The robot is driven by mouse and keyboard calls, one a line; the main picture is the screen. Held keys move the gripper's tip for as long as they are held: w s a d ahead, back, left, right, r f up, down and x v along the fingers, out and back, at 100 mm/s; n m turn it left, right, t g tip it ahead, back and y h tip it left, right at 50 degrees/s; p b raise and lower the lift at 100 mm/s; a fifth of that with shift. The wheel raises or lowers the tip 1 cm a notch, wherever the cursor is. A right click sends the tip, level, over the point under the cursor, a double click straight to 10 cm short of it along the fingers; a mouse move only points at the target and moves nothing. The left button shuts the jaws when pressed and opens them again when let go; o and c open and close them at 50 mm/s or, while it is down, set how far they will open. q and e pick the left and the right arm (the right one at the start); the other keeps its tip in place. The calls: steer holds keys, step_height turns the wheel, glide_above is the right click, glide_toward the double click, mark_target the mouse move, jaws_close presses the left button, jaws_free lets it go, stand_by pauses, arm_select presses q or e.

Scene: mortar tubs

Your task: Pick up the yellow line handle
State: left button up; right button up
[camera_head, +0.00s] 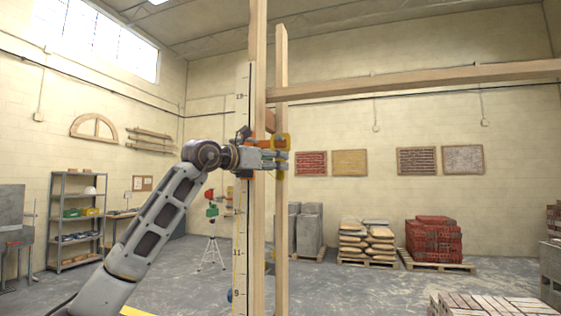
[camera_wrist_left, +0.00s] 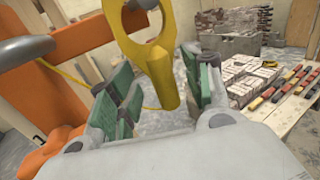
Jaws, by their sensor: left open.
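In the left wrist view the handle (camera_wrist_left: 160,62) has a ring on top and a thick stem pointing down. A thin yellow line runs near it. My left gripper (camera_wrist_left: 165,88) is open, with green pads on both sides of the stem. I cannot tell whether the pads touch it. An orange bracket (camera_wrist_left: 50,90) is at the left of that view. My right gripper is not in view.
Upright timber posts (camera_head: 257,230) and a marked staff (camera_head: 241,200) stand close beside my gripper. A horizontal beam (camera_head: 420,79) runs to the right. Behind are bagged pallets (camera_head: 367,240) and red bricks (camera_head: 434,240). A plank table (camera_wrist_left: 285,105) holds bricks and levels.

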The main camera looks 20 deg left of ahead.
arm_select(q)
steer(key=shift+p+x, duration=0.45)
steer(key=shift+x, duration=1)
jaws_close()
steer(key=shift+r, duration=0.1)
